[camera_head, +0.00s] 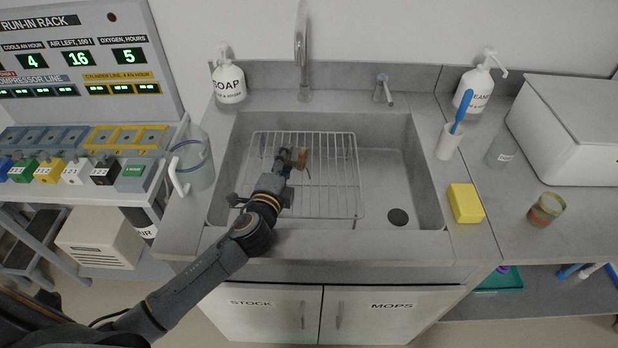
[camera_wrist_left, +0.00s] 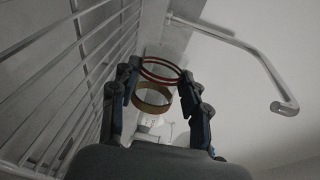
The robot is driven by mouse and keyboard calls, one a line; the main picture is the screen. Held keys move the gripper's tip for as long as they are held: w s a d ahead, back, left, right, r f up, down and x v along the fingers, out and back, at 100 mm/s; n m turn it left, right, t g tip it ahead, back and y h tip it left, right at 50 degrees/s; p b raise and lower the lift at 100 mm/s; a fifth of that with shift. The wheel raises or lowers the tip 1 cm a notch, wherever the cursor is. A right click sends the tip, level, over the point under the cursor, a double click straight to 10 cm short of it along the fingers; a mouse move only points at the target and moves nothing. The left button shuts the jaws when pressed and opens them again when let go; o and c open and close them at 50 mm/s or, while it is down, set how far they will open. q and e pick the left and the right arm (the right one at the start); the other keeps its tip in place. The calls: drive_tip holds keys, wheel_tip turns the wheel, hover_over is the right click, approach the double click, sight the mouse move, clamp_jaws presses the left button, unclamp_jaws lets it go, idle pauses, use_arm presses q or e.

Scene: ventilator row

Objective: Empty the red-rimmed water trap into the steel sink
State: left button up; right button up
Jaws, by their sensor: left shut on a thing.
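My left gripper (camera_head: 289,160) reaches over the steel sink (camera_head: 425,190), above the wire rack in its left part. It is shut on the red-rimmed water trap (camera_head: 298,157), which looks small and orange-brown from the head. In the left wrist view the trap's red rim (camera_wrist_left: 160,60) and a tan band (camera_wrist_left: 152,109) show between the fingers of the gripper (camera_wrist_left: 160,88); its wall looks clear. The trap appears turned over on its side, but its exact tilt and any water in it cannot be made out. My right gripper is not in view.
The wire rack (camera_head: 335,190) covers the sink's left half; the drain (camera_head: 398,217) is clear at right. A tap (camera_head: 301,50) stands behind. A clear jug (camera_head: 195,165) is left of the sink. A yellow sponge (camera_head: 466,203) and a banded cup (camera_head: 546,208) stand right.

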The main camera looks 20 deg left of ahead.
use_arm(q)
drive_tip(key=a+n, duration=0.1)
drive_tip(key=a+n+b, duration=0.1)
drive_tip(key=n, duration=0.1)
drive_tip(key=shift+f+h, duration=0.15)
drive_tip(key=shift+h, duration=0.15)
drive_tip(key=shift+r+n+p, duration=0.5)
drive_tip(key=shift+r+n, duration=0.05)
drive_tip(key=shift+n, duration=0.25)
drive_tip(key=shift+a+r+n+t+h+p, duration=0.15)
drive_tip(key=shift+a+r+n+h+p, duration=0.25)
drive_tip(key=shift+a+n+p, duration=1.05)
drive_tip(key=shift+a+r+n+t+h+p, duration=0.25)
drive_tip(key=shift+r+n+h+p, duration=0.2)
drive_tip(key=shift+n, duration=1.95)
drive_tip(key=shift+a+r+n+t+h+p, duration=0.1)
drive_tip(key=shift+a+r+n+h+p, duration=0.55)
drive_tip(key=shift+n, duration=1.3)
drive_tip(key=shift+a+f+y, duration=0.2)
drive_tip(key=shift+f+y, duration=0.05)
drive_tip(key=shift+y, duration=0.05)
